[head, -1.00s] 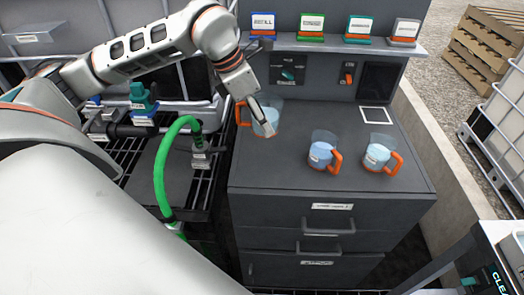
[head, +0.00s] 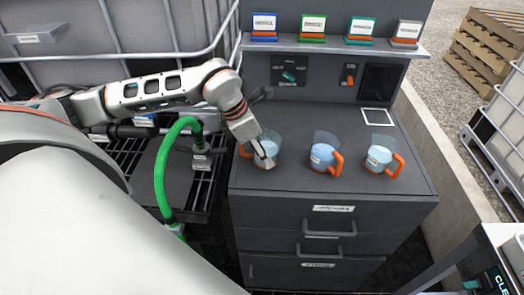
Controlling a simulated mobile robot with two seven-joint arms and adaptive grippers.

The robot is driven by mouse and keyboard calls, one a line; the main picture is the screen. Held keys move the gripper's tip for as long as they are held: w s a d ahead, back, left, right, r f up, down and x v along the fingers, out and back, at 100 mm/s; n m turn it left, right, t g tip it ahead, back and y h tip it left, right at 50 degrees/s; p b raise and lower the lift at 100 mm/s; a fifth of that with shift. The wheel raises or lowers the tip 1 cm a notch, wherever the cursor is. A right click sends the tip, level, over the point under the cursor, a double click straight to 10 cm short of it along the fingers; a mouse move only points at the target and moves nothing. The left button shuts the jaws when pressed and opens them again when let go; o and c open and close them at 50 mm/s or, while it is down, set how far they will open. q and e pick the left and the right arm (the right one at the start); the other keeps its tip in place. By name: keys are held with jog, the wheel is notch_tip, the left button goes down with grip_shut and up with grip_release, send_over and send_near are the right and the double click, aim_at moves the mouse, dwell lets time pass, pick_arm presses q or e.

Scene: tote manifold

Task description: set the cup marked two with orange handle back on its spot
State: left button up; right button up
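Three clear cups with orange handles and pale blue contents are in a row on the dark cabinet top. The left cup (head: 270,147) has its handle to the left, and my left gripper (head: 264,160) is at it, its fingers closed on the cup's wall and covering part of it. The middle cup (head: 322,155) and the right cup (head: 378,157) stand free with their handles to the right. Labels on the cups are too small to read, so I cannot tell which is marked two. My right gripper is not in view.
A white square outline (head: 377,117) lies empty on the back right of the cabinet top (head: 310,181). A shelf (head: 335,45) with several coloured label cards is behind, above a switch panel (head: 290,75). A green hose (head: 160,175) is at the left.

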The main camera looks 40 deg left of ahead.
pick_arm(q)
jog(key=shift+f, duration=0.1)
jog(key=o, duration=1.4)
jog(key=shift+c, duration=0.2)
jog(key=shift+r, duration=0.3)
jog(key=v, duration=1.1)
jog(key=shift+s+r, duration=0.2)
jog(key=shift+r, duration=0.05)
jog(key=shift+a, duration=0.15)
